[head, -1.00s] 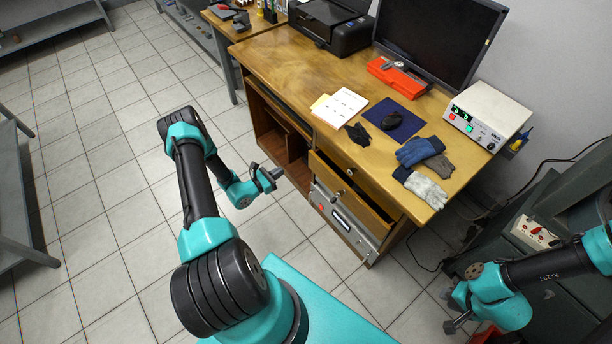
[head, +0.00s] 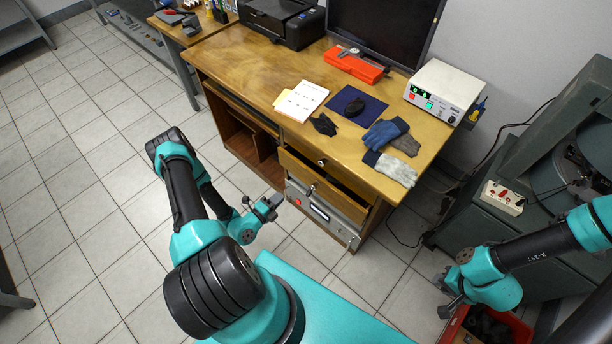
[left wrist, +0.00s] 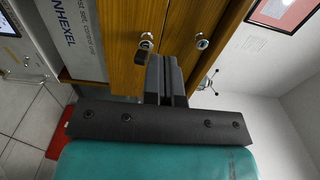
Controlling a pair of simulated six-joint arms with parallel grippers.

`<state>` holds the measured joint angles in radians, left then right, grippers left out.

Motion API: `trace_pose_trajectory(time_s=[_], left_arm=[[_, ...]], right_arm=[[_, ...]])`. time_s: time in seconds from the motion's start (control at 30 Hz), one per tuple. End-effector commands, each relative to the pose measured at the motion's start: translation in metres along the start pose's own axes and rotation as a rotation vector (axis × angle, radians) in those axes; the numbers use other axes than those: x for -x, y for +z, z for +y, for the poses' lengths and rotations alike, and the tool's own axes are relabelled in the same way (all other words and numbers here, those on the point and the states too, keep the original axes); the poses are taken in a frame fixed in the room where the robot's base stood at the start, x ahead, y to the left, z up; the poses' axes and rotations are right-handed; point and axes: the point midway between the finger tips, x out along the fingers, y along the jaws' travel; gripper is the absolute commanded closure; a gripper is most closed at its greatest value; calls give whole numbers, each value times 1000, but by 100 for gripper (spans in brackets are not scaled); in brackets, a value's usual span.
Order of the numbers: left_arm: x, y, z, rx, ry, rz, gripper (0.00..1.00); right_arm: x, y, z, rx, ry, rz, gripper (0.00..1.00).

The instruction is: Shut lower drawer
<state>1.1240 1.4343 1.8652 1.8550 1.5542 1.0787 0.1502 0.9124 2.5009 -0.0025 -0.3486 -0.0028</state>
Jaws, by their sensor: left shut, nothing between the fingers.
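The lower drawer (head: 336,197) of the wooden desk stands pulled out, with its dark inside showing behind its front. It has a round metal knob (head: 311,189). The upper drawer (head: 340,170) above it looks closed. My left gripper (head: 272,205) is shut and empty, in front of the drawer front and to its left in the head view. In the left wrist view its fingers (left wrist: 166,78) point at the wooden fronts, close to the lower drawer's knob (left wrist: 143,54); contact cannot be told. My right gripper (head: 446,306) is far right, away from the desk; its jaws are unclear.
A grey device (head: 325,213) sits below the lower drawer. A red bin (head: 460,332) stands near my right gripper. The floor left is clear.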

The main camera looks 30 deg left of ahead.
Motion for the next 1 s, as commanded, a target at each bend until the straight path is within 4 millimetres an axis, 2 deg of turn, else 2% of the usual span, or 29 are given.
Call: trace_pose_trajectory(time_s=[0.27, 0.47, 0.67, 1.0], left_arm=[[0, 0, 0, -2, 0, 0, 100], [-10, 0, 0, -4, 0, 1, 100], [-37, 0, 0, -6, -1, 4, 100], [-94, 0, 0, -6, 0, 3, 100]], right_arm=[[0, 0, 0, 0, 0, 0, 73], [0, 0, 0, 0, 0, 0, 73], [0, 0, 0, 0, 0, 0, 73], [0, 0, 0, 0, 0, 0, 73]])
